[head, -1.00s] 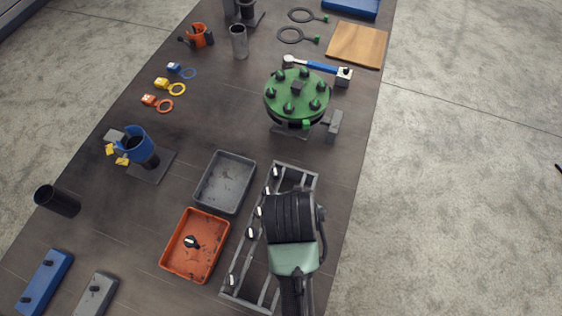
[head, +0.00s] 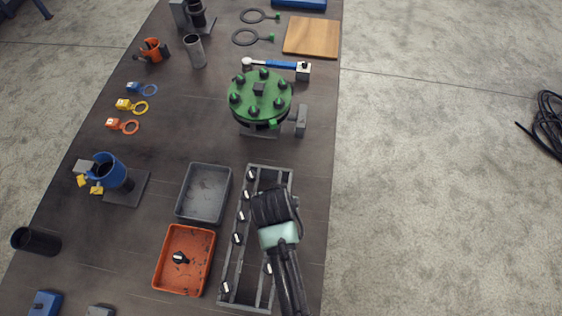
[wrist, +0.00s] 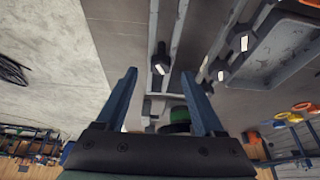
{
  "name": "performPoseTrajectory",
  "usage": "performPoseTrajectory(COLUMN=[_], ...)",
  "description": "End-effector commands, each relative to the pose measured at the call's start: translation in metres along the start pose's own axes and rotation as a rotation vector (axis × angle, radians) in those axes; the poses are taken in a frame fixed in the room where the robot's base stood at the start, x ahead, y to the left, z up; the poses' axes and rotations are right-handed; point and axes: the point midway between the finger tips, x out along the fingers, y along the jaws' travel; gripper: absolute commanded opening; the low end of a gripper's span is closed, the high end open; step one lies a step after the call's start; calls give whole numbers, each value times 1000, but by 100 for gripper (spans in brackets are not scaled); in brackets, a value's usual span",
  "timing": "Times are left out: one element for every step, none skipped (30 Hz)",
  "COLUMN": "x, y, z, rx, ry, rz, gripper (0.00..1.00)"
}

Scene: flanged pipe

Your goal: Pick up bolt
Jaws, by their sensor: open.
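My gripper (wrist: 159,74) is open and empty in the wrist view, with its two blue fingers spread apart. A dark bolt with a pale end (wrist: 160,58) shows just beyond and between the fingertips, not held. More bolts, such as this one (wrist: 241,38), sit to the right. In the head view, a grey rack (head: 232,262) holds several bolts along its left rail, including one bolt (head: 238,238), and another bolt (head: 268,268) on its right side. My arm covers part of the rack, and the fingertips are hidden there.
An orange tray (head: 160,286) with a black-and-white piece in it and a grey tray (head: 204,194) stand left of the rack. A green flange (head: 259,97) with several dark bolts stands behind it.

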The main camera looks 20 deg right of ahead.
Motion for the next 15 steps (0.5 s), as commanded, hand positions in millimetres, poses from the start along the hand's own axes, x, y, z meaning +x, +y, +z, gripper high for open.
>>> performPoseTrajectory(x=[4, 8, 14, 17, 20, 23, 25, 26, 28, 28, 29, 29, 29, 29, 29], y=[0, 0, 0, 0, 0, 0, 0, 0, 0, 0, 0, 0, 0, 0, 0], z=[0, 0, 0, 0, 0, 0, 0, 0, 0, 0, 0, 0, 0, 0, 0], rx=[0, 0, 0, 0, 0, 0, 0, 0, 0, 0, 0, 0, 0, -1, 0], ry=[-2, -2, -1, -2, 0, -1, 0, 1, 1, 1, 1, 1, 1, 1, 1], rz=[1, 0, 1, 1, 0, 0, 0, 0, -1, 0, 0, -1, -1, -1, -1], gripper=[70, 70, 70, 70, 70, 70, 70, 70, 70, 70, 70, 70, 70, 70, 70])
